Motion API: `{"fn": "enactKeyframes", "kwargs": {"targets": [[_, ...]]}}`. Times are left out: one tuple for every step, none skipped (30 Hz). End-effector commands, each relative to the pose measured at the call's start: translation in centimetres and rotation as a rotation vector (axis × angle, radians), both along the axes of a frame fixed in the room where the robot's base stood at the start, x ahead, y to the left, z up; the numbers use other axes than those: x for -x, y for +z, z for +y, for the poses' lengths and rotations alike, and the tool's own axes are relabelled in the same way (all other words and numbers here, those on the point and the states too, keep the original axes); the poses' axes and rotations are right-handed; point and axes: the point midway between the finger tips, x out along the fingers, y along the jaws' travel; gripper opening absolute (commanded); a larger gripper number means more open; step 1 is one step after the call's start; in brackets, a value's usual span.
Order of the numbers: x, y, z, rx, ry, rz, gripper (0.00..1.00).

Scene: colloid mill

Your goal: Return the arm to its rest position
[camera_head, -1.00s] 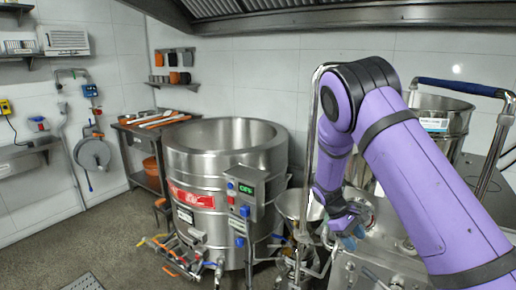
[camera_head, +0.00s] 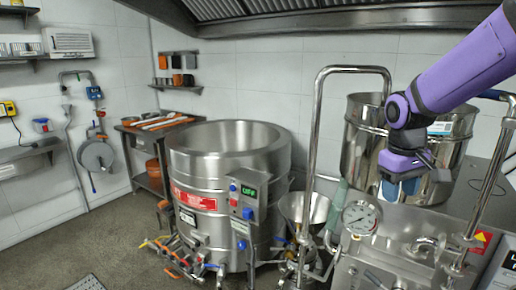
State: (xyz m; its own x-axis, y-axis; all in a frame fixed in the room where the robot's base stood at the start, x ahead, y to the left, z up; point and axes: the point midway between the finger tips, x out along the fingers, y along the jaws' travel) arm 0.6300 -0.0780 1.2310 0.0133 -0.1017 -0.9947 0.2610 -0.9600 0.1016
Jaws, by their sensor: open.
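My purple arm (camera_head: 465,65) comes in from the upper right. It bends at a dark and purple joint, and the wrist hangs below it. My gripper (camera_head: 400,188) points down in front of the steel pot at the right, above the colloid mill's metal body (camera_head: 400,245). It is open, and I see nothing held in it. Its fingertips are small and partly hard to make out. The gripper appears apart from the mill's top.
A steel pot (camera_head: 360,140) stands behind my gripper. A tall bent pipe (camera_head: 316,125), a pressure gauge (camera_head: 361,217) and a funnel (camera_head: 300,208) are to its left. A large steel vat (camera_head: 215,175) stands further left. The floor at lower left is mostly clear.

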Motion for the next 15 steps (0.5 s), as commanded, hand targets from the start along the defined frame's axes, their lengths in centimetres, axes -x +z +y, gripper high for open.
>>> {"fn": "enactKeyframes", "kwargs": {"targets": [[1.2, 1.1, -0.1, -0.014, -0.015, -0.03, 0.47], [1.8, 1.7, -0.1, -0.022, -0.024, -0.045, 0.47], [2.7, 2.4, -0.1, -0.033, -0.035, -0.066, 0.47], [3.3, 2.9, -0.1, -0.041, -0.043, -0.081, 0.47], [4.0, 3.4, -0.1, -0.048, -0.052, -0.097, 0.47], [4.9, 4.0, -0.1, -0.056, -0.063, -0.116, 0.47], [5.5, 4.4, -0.1, -0.063, -0.071, -0.131, 0.47], [6.2, 4.8, -0.1, -0.07, -0.079, -0.147, 0.47], [7.1, 5.3, 0.0, -0.079, -0.09, -0.166, 0.47], [7.8, 5.7, 0.0, -0.085, -0.098, -0.181, 0.47], [8.5, 6.0, 0.0, -0.091, -0.105, -0.197, 0.47], [9.4, 6.5, 0.0, -0.098, -0.115, -0.217, 0.47], [10.1, 6.8, 0.1, -0.104, -0.124, -0.233, 0.47], [10.8, 7.0, 0.1, -0.109, -0.131, -0.248, 0.47], [11.7, 7.4, 0.1, -0.115, -0.141, -0.268, 0.47]]}}
